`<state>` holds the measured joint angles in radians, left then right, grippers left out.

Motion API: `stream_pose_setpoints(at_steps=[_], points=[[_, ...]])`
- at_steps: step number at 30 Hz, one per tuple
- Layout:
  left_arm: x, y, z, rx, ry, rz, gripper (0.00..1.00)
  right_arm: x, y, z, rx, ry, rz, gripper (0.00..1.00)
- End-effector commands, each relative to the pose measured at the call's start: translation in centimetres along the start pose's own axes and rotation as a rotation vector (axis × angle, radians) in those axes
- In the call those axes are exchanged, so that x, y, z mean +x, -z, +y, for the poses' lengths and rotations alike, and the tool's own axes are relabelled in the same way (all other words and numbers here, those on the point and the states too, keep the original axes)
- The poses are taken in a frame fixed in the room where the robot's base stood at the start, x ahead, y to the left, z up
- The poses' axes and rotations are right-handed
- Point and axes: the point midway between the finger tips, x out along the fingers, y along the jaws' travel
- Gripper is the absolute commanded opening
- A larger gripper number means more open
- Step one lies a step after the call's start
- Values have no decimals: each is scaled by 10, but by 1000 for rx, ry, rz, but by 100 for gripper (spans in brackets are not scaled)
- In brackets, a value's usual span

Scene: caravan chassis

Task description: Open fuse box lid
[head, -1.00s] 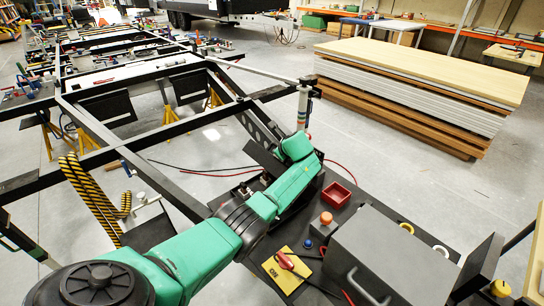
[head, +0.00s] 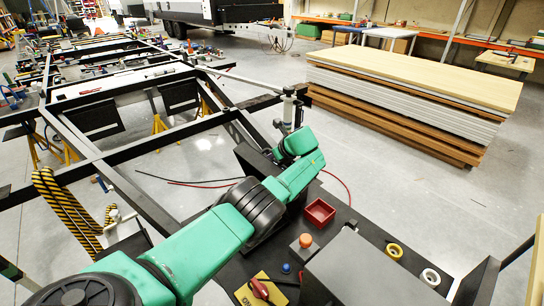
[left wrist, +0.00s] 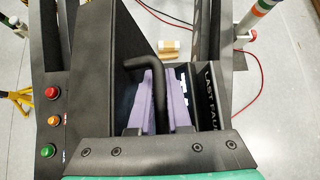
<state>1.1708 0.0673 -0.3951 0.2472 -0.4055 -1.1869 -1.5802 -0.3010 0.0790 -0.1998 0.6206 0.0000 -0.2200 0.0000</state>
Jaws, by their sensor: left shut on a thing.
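The fuse box shows close up in the left wrist view as a dark housing with a lit gap. Its lid (left wrist: 122,75) is a dark panel standing at an angle on the left of that gap. A bent black handle (left wrist: 158,85) runs from the lid. My left gripper (left wrist: 165,105), with pale purple fingers, is shut on the handle. Pale parts show inside, next to a wall (left wrist: 209,95) with partly readable white lettering. In the head view my green left arm reaches to a dark panel (head: 255,162), and its wrist hides the grip. My right gripper is out of view.
Red, orange and green buttons (left wrist: 51,121) line the left of the housing. A dark bench near me holds a red tray (head: 319,213), a grey box (head: 370,272) and tape rolls (head: 394,251). The chassis frame (head: 140,203) lies left; stacked boards (head: 410,90) stand right.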

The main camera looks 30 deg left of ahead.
Motion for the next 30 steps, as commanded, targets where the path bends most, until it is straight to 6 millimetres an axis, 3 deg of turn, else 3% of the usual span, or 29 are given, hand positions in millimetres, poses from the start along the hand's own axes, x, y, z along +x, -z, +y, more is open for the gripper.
stream_pose_setpoints(at_steps=[3, 4, 5, 16, 23, 30], points=[[3, 5, 3, 2, -7, 10, 0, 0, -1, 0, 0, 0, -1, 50], [3, 5, 3, 2, -7, 10, 24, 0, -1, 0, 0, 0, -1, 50], [3, 5, 3, 2, -7, 10, 28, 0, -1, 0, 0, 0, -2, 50], [-4, 1, 1, 2, -3, 6, 28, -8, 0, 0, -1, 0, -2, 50], [-32, -3, 0, 1, -2, 7, 28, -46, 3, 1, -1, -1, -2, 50], [-62, 2, 0, -1, 0, 7, 28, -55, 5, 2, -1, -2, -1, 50]])
